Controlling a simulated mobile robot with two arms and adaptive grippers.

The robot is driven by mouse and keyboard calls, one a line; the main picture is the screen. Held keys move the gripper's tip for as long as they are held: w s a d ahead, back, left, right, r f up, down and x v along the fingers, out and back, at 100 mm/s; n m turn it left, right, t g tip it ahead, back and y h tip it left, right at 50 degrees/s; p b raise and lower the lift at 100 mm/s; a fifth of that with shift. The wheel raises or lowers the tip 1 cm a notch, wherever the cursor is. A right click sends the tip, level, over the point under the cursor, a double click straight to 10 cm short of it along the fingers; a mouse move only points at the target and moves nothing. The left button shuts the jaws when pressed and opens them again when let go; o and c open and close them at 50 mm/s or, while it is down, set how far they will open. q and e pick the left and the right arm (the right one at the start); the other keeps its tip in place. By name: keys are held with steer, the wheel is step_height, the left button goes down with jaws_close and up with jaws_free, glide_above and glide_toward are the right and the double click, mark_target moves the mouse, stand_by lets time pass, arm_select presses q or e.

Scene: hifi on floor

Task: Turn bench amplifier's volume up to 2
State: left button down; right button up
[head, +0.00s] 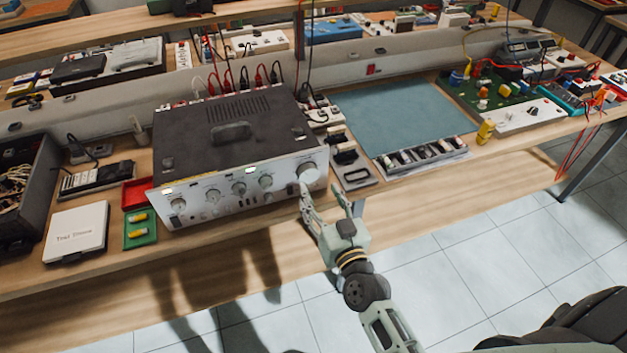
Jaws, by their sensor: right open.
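The bench amplifier (230,133) is a wide box with a black top and a silver front panel, standing on the wooden bench at centre left. Its front has several small knobs and a large round knob (309,173) at the right end. The markings are too small to read, so I cannot tell the volume setting. My right gripper (322,194) is open, just in front of and below the large knob. One finger reaches up close to the knob's lower edge, and the other is to its right. I cannot tell whether the finger touches it. My left gripper is out of view.
A small grey device (352,170) stands right of the amplifier, close to my right gripper. A blue-green mat (410,112) lies further right. Red and green trays (140,228) and a white box (77,230) are at left. The floor before the bench is clear.

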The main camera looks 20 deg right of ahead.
mark_target(312, 176)
steer(key=w, duration=0.6)
steer(key=shift+a+p, duration=0.1)
steer(key=shift+p, duration=0.2)
steer(key=shift+c, duration=0.5)
steer(key=shift+s, duration=0.1)
steer(key=c, duration=1)
steer(key=shift+m, duration=0.3)
steer(key=o, duration=1.1)
steer(key=shift+s, duration=0.1)
